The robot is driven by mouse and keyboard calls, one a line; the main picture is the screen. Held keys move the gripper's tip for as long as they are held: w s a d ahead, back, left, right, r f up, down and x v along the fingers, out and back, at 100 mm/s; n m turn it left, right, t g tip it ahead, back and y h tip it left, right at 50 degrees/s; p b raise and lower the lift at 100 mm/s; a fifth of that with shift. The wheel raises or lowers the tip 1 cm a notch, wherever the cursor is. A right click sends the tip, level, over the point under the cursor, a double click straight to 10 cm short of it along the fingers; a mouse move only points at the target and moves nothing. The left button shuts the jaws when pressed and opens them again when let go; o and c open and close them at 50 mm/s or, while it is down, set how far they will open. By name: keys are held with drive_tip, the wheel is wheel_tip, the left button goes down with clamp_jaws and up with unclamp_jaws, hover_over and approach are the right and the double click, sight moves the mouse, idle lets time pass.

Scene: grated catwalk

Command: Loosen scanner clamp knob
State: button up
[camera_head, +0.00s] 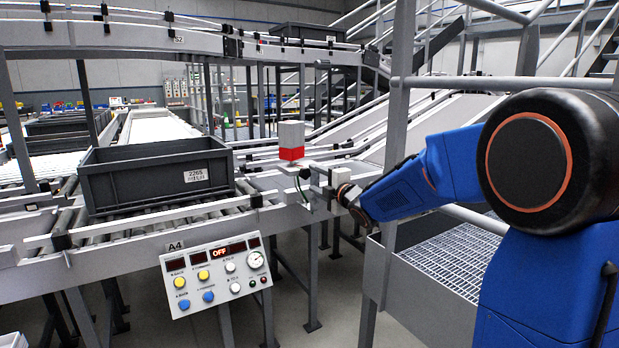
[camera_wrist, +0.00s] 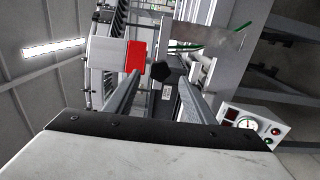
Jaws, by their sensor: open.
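The scanner (camera_head: 291,142) is a pale grey box with a red face, mounted at the conveyor's edge; it also shows in the wrist view (camera_wrist: 108,52), its red part toward the middle. A black lobed clamp knob (camera_wrist: 160,71) shows beside the red part in the wrist view. My gripper (camera_wrist: 161,82) is open, its two long fingers pointing toward the knob, one on each side in the picture. Whether they touch it, I cannot tell.
A grey crate (camera_head: 155,178) stands on the roller conveyor left of the scanner. A control panel (camera_head: 216,275) reading OFF hangs below the conveyor edge. Grey railing (camera_head: 400,115) and a grated platform (camera_head: 447,260) lie close to my arm. A green cable (camera_wrist: 190,46) runs near the clamp.

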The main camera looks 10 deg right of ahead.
sight(306, 174)
drive_tip(key=shift+x, duration=2.1)
drive_tip(key=c, duration=1.1)
